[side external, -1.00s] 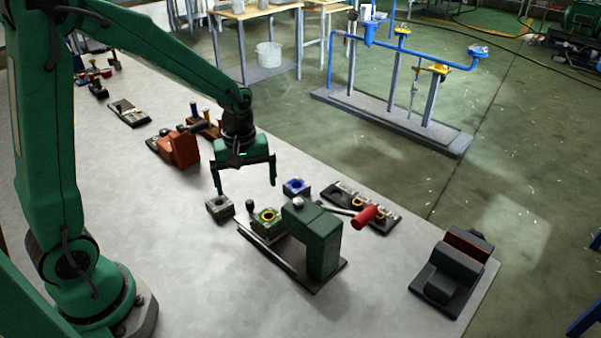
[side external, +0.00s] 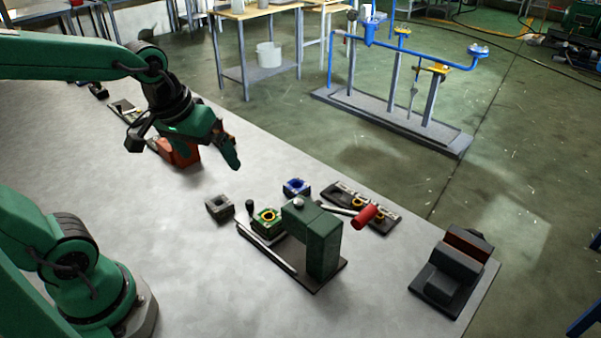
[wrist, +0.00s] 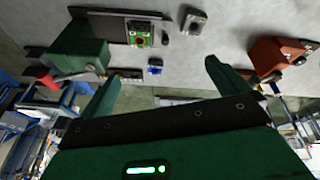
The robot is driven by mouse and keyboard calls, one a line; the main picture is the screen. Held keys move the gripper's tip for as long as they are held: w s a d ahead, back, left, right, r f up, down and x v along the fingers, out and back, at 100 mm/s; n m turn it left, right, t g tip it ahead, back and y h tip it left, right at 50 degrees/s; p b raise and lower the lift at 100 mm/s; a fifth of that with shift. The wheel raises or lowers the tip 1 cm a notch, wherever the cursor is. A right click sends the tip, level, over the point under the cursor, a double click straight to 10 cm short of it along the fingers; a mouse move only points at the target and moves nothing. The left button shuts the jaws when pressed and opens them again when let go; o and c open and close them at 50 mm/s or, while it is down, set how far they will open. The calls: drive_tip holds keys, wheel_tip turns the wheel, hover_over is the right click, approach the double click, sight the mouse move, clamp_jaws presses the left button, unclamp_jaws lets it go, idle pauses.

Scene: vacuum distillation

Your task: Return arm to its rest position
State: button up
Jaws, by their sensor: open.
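My gripper (side external: 228,150) is raised above the table, up and to the left of the small grey block (side external: 219,207) in the side view. My arm is bent back, with its upper link across the upper left. In the wrist view my gripper (wrist: 162,78) has its two green fingers spread wide, with nothing between them. The far finger is partly hidden in the side view. No marker for a rest position shows.
A blue block (side external: 296,187), a red-handled tool (side external: 364,216) and a dark vise-like block (side external: 455,270) are near. An orange-brown block (side external: 180,152) stands behind my gripper.

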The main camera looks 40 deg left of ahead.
drive_tip(key=shift+s+d+r+m+t, duration=0.1)
drive_tip(key=shift+s+r+m+t, duration=0.25)
drive_tip(key=shift+s+m, duration=0.4)
drive_tip(key=shift+s+d+r+m+t, duration=0.1)
drive_tip(key=shift+s+r+m+t, duration=0.1)
drive_tip(key=shift+s+r+m, duration=0.55)
drive_tip(key=shift+s+d+r+m+t, duration=0.15)
drive_tip(key=shift+s+m+t, duration=0.15)
drive_tip(key=shift+s, duration=0.75)
